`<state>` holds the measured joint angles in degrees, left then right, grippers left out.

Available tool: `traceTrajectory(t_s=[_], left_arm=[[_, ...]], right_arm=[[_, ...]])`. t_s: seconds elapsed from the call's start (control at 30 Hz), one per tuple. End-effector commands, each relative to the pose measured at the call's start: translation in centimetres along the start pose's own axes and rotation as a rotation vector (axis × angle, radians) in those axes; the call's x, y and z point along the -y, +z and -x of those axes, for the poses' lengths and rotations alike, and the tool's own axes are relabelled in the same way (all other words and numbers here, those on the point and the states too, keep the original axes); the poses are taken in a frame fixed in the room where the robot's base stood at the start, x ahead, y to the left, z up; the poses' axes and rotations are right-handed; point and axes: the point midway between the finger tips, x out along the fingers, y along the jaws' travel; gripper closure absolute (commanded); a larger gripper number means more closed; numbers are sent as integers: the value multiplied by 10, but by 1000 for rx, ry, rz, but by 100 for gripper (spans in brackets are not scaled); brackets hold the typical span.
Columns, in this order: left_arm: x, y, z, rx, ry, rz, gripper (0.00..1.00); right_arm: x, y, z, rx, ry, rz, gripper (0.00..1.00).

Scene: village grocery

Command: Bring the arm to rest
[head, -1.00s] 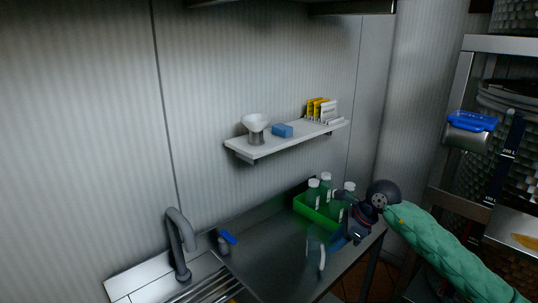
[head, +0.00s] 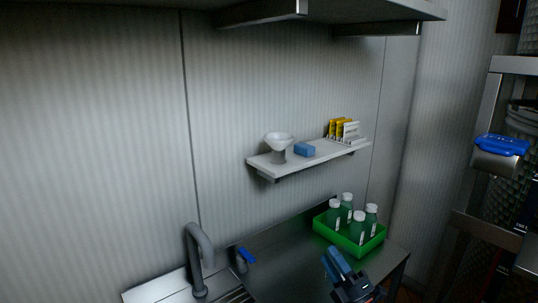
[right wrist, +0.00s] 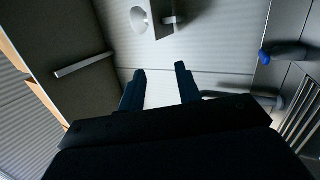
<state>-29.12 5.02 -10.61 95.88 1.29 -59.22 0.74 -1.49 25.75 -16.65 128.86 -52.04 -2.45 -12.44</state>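My right gripper (head: 337,262) is at the bottom of the head view, in front of the steel counter and below the green crate. Its blue fingers point up and away from me. In the right wrist view my right gripper (right wrist: 160,78) has its two fingers spread apart, with nothing between them. Most of the right arm is out of the head view. My left gripper is not in view.
The steel counter (head: 290,262) carries a green crate (head: 341,243) of several bottles and a grey faucet (head: 203,246). A wall shelf (head: 267,168) holds a white funnel (head: 279,139) and a blue block (head: 304,149). A rack (head: 470,225) stands at right.

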Motion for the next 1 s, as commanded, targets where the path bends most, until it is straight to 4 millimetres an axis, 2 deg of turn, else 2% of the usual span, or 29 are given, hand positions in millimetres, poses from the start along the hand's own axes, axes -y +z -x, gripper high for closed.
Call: traceTrajectory(t_s=[0.2,0.27,0.4,0.57,0.6,0.7,0.8,1.0], left_arm=[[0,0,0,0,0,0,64],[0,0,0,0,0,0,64],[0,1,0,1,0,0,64],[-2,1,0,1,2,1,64],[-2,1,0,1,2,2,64],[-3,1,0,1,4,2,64],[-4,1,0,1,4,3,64],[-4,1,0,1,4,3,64]], right_arm=[[40,35,60,402,-133,-343,66],[54,40,82,511,-180,-435,66],[91,43,141,763,-311,-637,66],[129,24,218,1042,-491,-849,66],[136,16,237,1106,-539,-898,66],[149,-5,278,1239,-647,-993,66],[155,-23,307,1333,-732,-1057,66],[159,-54,351,1469,-869,-1147,66]])
